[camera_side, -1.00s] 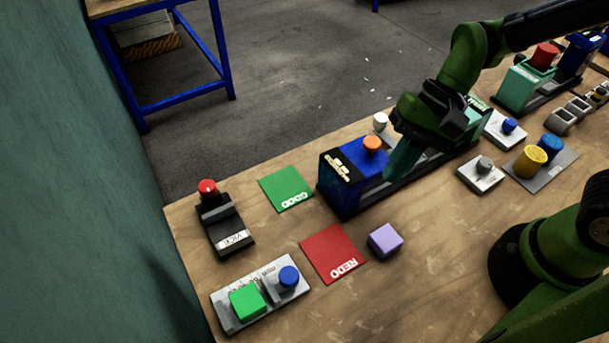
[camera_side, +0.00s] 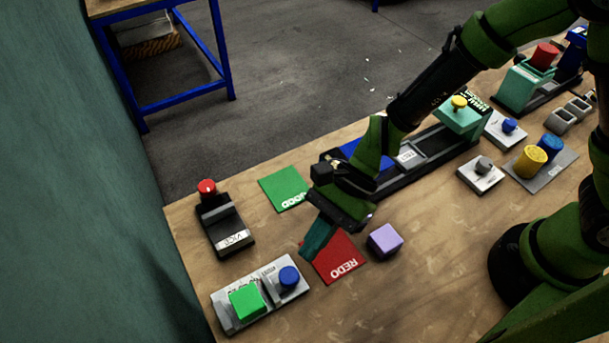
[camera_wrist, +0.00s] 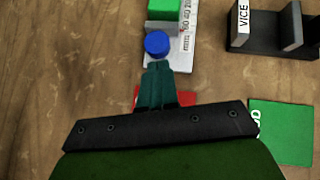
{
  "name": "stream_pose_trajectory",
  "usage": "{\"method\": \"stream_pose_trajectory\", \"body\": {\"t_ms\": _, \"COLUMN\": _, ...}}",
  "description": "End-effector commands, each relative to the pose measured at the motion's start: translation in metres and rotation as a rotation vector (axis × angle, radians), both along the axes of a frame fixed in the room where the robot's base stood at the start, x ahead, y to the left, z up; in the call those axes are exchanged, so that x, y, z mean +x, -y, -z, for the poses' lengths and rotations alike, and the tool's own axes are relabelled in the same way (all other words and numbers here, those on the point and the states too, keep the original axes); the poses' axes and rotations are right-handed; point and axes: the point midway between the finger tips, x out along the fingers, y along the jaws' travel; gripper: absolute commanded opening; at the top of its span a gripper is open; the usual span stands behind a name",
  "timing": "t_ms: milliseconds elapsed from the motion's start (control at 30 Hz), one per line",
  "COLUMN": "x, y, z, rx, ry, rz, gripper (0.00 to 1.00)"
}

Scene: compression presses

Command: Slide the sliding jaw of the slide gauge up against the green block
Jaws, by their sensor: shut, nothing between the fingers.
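The slide gauge (camera_side: 236,318) lies at the front left of the table, a grey plate with a printed mm scale. The green block (camera_side: 247,302) sits on its left end. The sliding jaw with its blue knob (camera_side: 289,277) stands to the right of the block, with a gap between them. In the wrist view the blue knob (camera_wrist: 157,43) is just beyond my fingertips, and part of the green block (camera_wrist: 164,9) shows at the top edge. My gripper (camera_side: 308,256) is shut and empty, above the red REDO mat, right of and apart from the knob.
The red REDO mat (camera_side: 345,265) lies under my gripper, with a purple block (camera_side: 385,240) to its right. A black vice with a red knob (camera_side: 228,229) and a green mat (camera_side: 284,186) lie behind. Presses stand at the back right. Bare table lies in front.

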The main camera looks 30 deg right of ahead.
Motion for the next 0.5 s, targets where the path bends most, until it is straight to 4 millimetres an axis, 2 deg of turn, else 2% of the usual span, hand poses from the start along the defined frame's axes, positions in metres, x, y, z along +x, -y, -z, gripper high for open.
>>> {"method": "stream_pose_trajectory", "body": {"t_ms": 200, "x": -0.003, "y": -0.011, "z": 0.0105, "rx": -0.001, "ry": 0.001, "rz": -0.001, "gripper": 0.0}}
{"method": "stream_pose_trajectory", "body": {"t_ms": 500, "x": -0.003, "y": -0.0116, "z": 0.0108, "rx": -0.001, "ry": 0.002, "rz": 0.0, "gripper": 0.0}}
